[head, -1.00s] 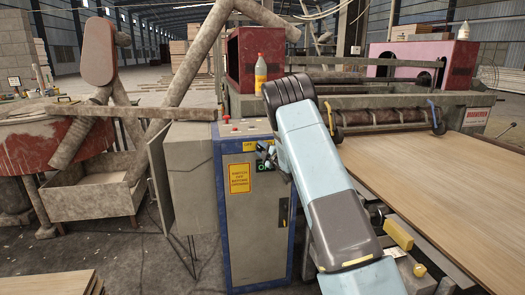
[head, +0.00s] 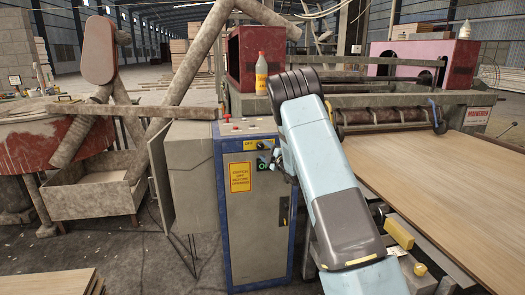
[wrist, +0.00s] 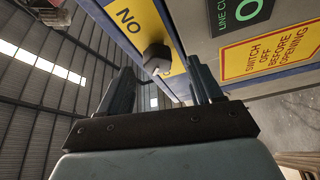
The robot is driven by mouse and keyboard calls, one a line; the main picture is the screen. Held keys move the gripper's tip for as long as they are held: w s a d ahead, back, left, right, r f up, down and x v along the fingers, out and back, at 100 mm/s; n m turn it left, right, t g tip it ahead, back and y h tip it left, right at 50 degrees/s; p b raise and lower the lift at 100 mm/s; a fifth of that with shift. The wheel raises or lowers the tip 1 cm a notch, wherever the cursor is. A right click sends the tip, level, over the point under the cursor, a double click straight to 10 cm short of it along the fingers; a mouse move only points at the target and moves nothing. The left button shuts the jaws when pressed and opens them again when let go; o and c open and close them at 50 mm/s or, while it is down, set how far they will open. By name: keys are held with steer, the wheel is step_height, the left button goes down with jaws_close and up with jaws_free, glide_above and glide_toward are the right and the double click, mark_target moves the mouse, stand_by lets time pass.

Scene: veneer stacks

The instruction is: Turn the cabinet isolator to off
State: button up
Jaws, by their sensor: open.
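The isolator's dark knob (wrist: 155,57) sits on a yellow plate (wrist: 134,24) on the cabinet front in the wrist view. The letters "NO" show beside it, and a small pale tip sticks out from the knob. My gripper (wrist: 160,80) is open, with a finger on each side in the picture and the knob appearing between and just beyond the fingertips. I cannot tell whether they touch. In the head view the grey, blue-edged cabinet (head: 254,215) stands left of my arm, and its yellow plate (head: 250,144) is partly visible; my arm hides most of the gripper.
Below the plate are a green-lit display (head: 262,163) and a yellow warning sign (head: 240,177). A red button (head: 227,118) is on the cabinet top. A yellow bottle (head: 261,75) stands behind. A machine bed with a veneer sheet (head: 450,190) lies to the right.

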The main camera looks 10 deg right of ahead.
steer(key=v, duration=1)
steer(key=shift+s+f, duration=0.15)
steer(key=shift+s, duration=0.15)
